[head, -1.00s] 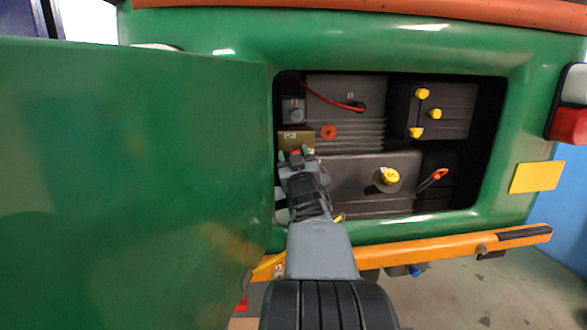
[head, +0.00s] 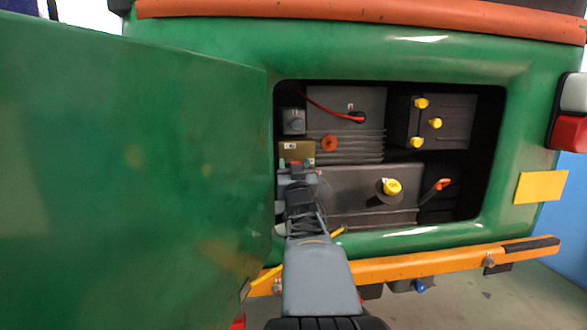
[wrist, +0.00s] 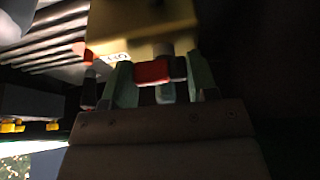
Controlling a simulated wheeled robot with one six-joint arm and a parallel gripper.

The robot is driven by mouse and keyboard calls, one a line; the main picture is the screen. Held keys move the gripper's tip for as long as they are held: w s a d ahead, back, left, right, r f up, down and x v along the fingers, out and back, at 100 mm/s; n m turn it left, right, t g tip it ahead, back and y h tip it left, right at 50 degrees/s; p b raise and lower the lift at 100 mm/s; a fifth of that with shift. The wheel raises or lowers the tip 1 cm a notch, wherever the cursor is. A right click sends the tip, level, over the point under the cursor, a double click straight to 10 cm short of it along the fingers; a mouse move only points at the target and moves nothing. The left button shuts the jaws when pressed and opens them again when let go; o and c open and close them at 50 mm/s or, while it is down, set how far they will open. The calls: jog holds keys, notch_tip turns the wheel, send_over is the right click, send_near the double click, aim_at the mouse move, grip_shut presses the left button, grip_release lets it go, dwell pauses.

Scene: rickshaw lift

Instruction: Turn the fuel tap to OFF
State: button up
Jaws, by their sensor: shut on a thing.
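The fuel tap's red lever (wrist: 153,71) lies crosswise under a brass-coloured plate (wrist: 135,25) in the wrist view. My gripper (wrist: 160,80) is shut on the lever, with a green finger at each side. In the head view my gripper (head: 297,170) is at the left side of the open engine bay, just below the brass plate (head: 297,147). Only a little of the red lever (head: 296,164) shows there. A small white label on the plate is too small to read surely.
The green door (head: 130,170) stands open close at the left of my arm. A dark tank with a yellow cap (head: 392,187) is to the right. An orange round knob (head: 330,143) and a red cable (head: 335,113) are above right. The orange bumper (head: 430,262) runs below the bay.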

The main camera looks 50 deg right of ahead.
jog(key=o, duration=0.9)
jog(key=shift+v, duration=3.75)
jog(key=shift+r, duration=0.15)
